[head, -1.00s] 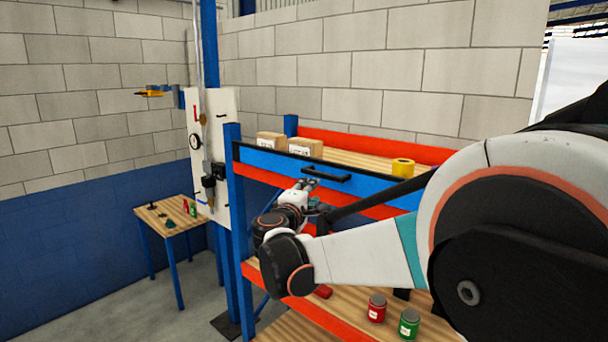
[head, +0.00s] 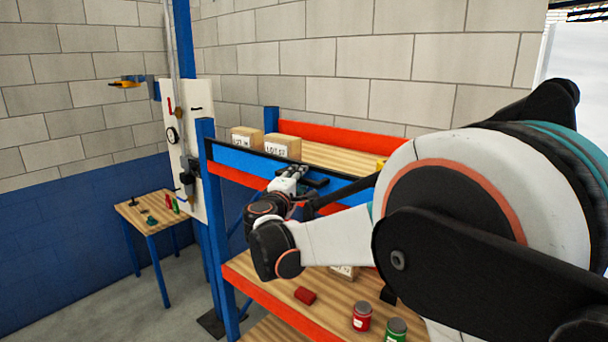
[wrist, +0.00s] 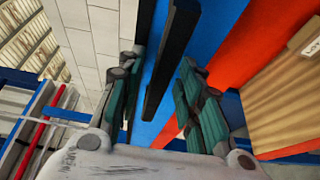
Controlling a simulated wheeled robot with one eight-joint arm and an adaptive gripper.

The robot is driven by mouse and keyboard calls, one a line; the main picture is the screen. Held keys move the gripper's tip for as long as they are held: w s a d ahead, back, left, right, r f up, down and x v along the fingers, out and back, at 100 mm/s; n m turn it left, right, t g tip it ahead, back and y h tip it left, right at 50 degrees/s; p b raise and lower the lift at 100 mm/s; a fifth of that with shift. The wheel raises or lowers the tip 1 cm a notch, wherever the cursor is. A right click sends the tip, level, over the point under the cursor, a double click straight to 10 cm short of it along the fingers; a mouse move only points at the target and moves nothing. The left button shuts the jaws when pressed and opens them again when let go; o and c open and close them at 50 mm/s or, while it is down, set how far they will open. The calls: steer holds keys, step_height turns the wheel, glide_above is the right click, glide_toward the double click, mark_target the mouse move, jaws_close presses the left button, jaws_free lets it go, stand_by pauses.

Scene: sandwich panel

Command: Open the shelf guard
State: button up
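The shelf guard is a blue panel (head: 243,160) with a black top edge, across the front of the upper shelf; it also fills the middle of the wrist view (wrist: 208,28). Its black bar handle (wrist: 172,62) shows between my gripper's fingers in the wrist view. My gripper (head: 305,174) is at the guard's front by the handle, which it partly covers in the head view. In the wrist view my gripper (wrist: 163,100) is open, with green-padded fingers on both sides of the handle. I cannot tell whether they touch it.
Cardboard boxes (head: 282,146) stand on the upper shelf behind the guard. A red can (head: 362,316), a green can (head: 396,329) and a red block (head: 305,295) are on the lower shelf. A blue post (head: 208,180) rises at the left. A small table (head: 150,212) stands further left.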

steer(key=shift+w, duration=0.1)
steer(key=shift+r, duration=0.1)
jaws_close()
